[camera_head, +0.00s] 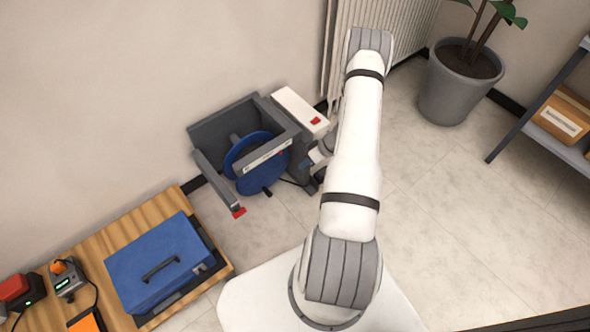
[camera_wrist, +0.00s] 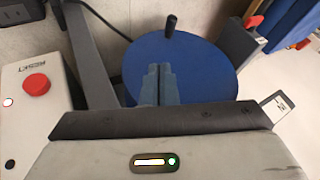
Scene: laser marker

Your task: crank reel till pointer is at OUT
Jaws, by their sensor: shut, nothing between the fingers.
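The reel is a blue disc (camera_head: 260,168) in a dark grey frame (camera_head: 225,120) against the wall. The disc (camera_wrist: 205,62) also fills the middle of the wrist view, with a black crank knob (camera_wrist: 170,24) standing near its far rim. A white label strip (camera_head: 266,155) lies along the frame's front bar; its writing and pointer position are too small to read. My gripper (camera_wrist: 160,75) is shut and empty. Its fingertips appear over the disc, apart from the knob; whether they touch the disc I cannot tell. My gripper is mostly hidden by my arm in the head view.
A white box with a red button (camera_head: 315,121) stands at the reel's right; it is marked RESET in the wrist view (camera_wrist: 38,115). A frame arm with a red tip (camera_head: 239,212) juts forward. A wooden bench (camera_head: 95,238) carries a blue case (camera_head: 160,262). Open floor lies right.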

